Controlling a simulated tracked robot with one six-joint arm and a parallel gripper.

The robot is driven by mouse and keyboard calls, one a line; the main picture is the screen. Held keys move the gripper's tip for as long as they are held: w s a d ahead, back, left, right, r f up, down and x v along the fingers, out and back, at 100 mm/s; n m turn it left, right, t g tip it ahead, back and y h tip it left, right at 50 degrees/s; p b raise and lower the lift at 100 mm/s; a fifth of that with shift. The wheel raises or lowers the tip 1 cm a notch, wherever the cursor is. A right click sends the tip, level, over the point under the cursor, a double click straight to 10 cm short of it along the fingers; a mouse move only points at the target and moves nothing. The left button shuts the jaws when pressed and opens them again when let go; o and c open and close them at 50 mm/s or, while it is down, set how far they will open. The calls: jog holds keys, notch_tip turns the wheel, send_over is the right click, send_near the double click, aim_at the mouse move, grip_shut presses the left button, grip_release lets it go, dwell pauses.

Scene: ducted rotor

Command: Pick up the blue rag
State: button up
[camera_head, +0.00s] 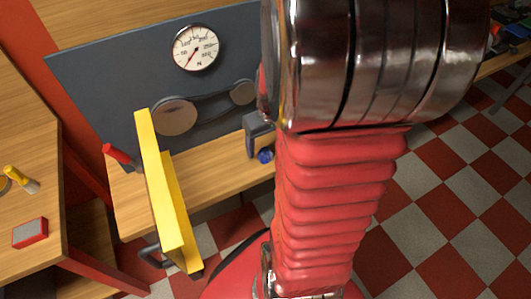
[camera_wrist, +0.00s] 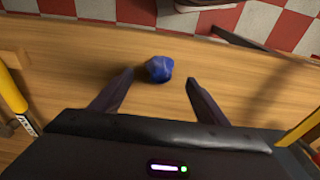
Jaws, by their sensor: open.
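The blue rag (camera_wrist: 159,69) is a small crumpled lump on the wooden bench (camera_wrist: 75,60). In the wrist view it lies just beyond and between my two dark fingertips, nearer the left one. My gripper (camera_wrist: 160,78) is open and empty, its fingers spread apart. In the head view the rag (camera_head: 265,156) shows near the bench's front edge, just below the dark grey end of my gripper (camera_head: 256,140). My red arm hides the bench to the right of it.
A grey panel with a round gauge (camera_head: 196,48) and belt pulleys (camera_head: 174,116) stands behind the bench. A yellow bar (camera_head: 165,190) crosses the bench's left part, near a red-handled tool (camera_head: 118,154). A side table at left holds a yellow-handled brush (camera_head: 22,179) and a red-grey block (camera_head: 30,232).

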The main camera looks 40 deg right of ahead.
aim_at(265, 148)
jog(key=shift+w+d+f, duration=0.1)
jog(key=shift+w+f, duration=0.1)
jog(key=shift+f, duration=1.6)
jog(key=shift+c, duration=0.5)
jog(key=c, duration=1)
jog(key=shift+r, duration=0.1)
notch_tip(265, 148, up, 10)
jog(key=shift+f, duration=0.1)
jog(key=o, duration=0.5)
jog(key=c, duration=0.4)
